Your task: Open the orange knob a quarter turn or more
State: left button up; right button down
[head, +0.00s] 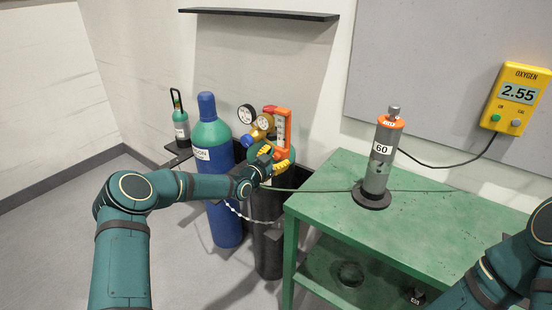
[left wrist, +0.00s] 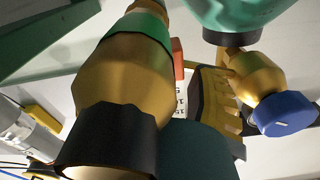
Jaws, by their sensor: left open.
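An orange-framed flowmeter (head: 283,130) stands upright on the brass regulator (head: 262,122) of the dark cylinder against the wall. A small red part (head: 270,108) shows at the regulator's top. My left gripper (head: 275,157), with yellow fingers, is open just below the flowmeter; whether it touches anything is unclear. In the left wrist view, a blue knob (left wrist: 283,113) on a brass fitting and a bit of the orange frame (left wrist: 177,60) show close up. My right gripper is out of view.
A blue and green cylinder (head: 207,135) stands left of the regulator. The green table (head: 330,190) at right carries a grey cylinder with an orange top (head: 376,165). A yellow oxygen meter (head: 517,95) is on the wall. A chain hangs across the cylinders.

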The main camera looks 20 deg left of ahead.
pick_arm(q)
grip_shut()
jog(key=shift+n, duration=0.3)
jog(key=n, duration=0.9)
jog(key=shift+n, duration=0.4)
dwell(0.4)
